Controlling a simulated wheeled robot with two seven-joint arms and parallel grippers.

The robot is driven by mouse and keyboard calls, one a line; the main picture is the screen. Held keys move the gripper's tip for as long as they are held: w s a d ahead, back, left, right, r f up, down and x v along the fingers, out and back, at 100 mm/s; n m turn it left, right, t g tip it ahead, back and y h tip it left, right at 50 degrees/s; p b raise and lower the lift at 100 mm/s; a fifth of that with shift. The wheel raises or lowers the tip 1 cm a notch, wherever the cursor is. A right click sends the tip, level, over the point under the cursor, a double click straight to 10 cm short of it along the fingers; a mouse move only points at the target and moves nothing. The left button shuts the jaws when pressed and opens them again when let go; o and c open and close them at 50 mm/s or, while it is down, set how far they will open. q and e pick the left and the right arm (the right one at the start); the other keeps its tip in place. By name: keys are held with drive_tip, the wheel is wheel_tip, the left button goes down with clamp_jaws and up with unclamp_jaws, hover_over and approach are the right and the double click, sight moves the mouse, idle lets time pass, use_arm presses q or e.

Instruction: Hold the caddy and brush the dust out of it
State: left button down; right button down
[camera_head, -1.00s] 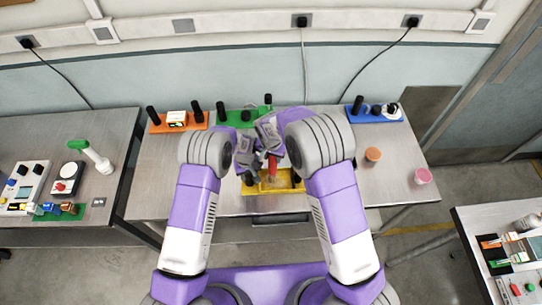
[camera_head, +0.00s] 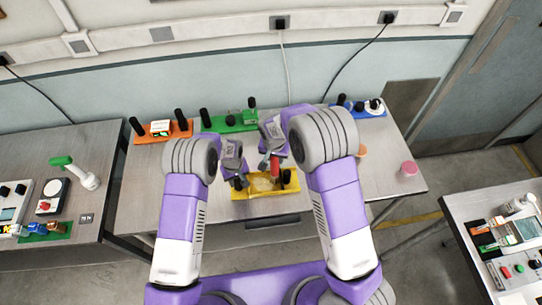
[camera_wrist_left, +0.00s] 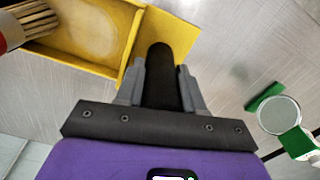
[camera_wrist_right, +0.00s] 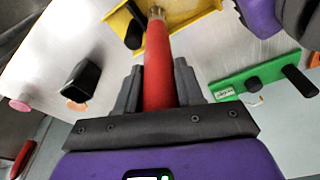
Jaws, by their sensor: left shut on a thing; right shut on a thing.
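The yellow caddy (camera_head: 262,193) lies on the middle table, with a black post at each end. My left gripper (camera_wrist_left: 163,75) is shut on the caddy's left black post (camera_wrist_left: 163,95). A pale dust patch (camera_wrist_left: 97,32) covers part of the caddy floor in the left wrist view. My right gripper (camera_wrist_right: 158,85) is shut on the red handle of the brush (camera_wrist_right: 158,72). The tan bristles (camera_wrist_left: 38,22) point down at the caddy in the left wrist view. I cannot tell whether they touch the dust.
Behind the caddy are an orange module (camera_head: 175,132), a green module (camera_head: 222,124) and a blue module (camera_head: 368,112). A pink pot (camera_head: 409,169) stands at the right. Side tables (camera_head: 100,140) hold other parts. The table front right of the caddy is clear.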

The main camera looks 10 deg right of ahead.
drive_tip(key=shift+r, duration=3.55)
drive_tip(key=c, duration=1.3)
unclamp_jaws()
clamp_jaws()
wheel_tip(320, 180, down, 6)
drive_tip(key=w+m, duration=0.1)
drive_tip(key=shift+w+f, duration=0.25)
drive_tip(key=shift+w, duration=0.05)
drive_tip(key=shift+a, duration=0.1)
